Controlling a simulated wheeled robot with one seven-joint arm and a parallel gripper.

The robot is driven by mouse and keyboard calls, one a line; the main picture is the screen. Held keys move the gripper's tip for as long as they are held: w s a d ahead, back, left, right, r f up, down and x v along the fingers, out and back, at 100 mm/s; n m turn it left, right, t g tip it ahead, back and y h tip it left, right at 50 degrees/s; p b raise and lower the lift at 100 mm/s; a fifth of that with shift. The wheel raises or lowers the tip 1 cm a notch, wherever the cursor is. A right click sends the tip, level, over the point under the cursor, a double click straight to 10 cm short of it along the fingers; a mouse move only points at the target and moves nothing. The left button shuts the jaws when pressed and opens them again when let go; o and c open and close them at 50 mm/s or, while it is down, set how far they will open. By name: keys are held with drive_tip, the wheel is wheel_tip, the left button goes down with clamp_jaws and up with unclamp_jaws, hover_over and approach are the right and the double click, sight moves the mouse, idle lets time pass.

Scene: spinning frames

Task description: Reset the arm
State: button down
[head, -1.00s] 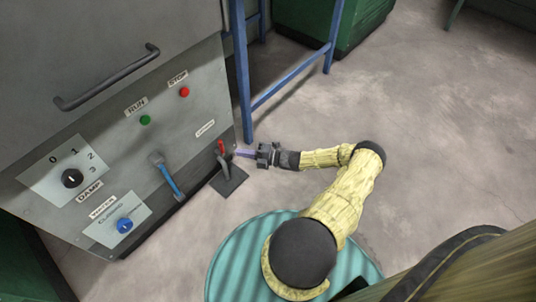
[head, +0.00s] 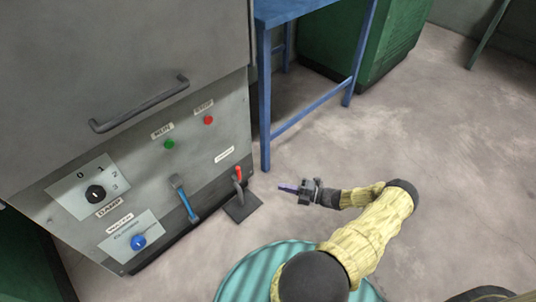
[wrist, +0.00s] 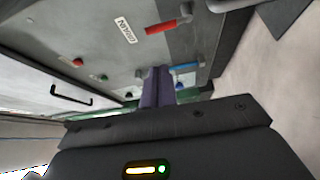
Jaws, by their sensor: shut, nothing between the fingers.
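My gripper (head: 291,189) is at the end of my yellow-sleeved arm, to the right of the grey machine (head: 215,122). Its purple fingers are shut with nothing between them, and they also show in the wrist view (wrist: 157,86). In the wrist view the red handle (wrist: 163,26) shows above the fingers. A blue-handled lever (head: 186,203) is on the machine's front, and it shows just right of the fingers in the wrist view (wrist: 184,68).
The machine front has a green button (head: 169,144), a red button (head: 208,120), a dark dial (head: 95,193), a blue knob (head: 138,242) and a bar handle (head: 139,104). A blue-legged table (head: 265,110) stands behind my gripper. The floor (head: 470,150) at right is clear.

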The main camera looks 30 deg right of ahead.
drive_tip(key=s+a+r+m+g+h+p, duration=0.3)
drive_tip(key=a+r+m, duration=0.5)
drive_tip(key=r, duration=0.6)
drive_tip(key=s+a+r+m+g+h+p, duration=0.1)
drive_tip(key=s+a+r+m+g+h, duration=0.4)
drive_tip(key=r+m, duration=0.65)
drive_tip(key=s+a+r+m+g+h+p, duration=0.25)
drive_tip(key=a+r+m+h, duration=0.4)
drive_tip(key=r, duration=0.85)
wheel_tip(320, 180, up, 38)
drive_tip(key=a+y+p, duration=0.1)
drive_tip(key=p, duration=3.6)
drive_tip(key=shift+m+p, duration=0.4)
drive_tip(key=shift+w+a+f+t+y, duration=0.1)
drive_tip(key=shift+t+y, duration=0.15)
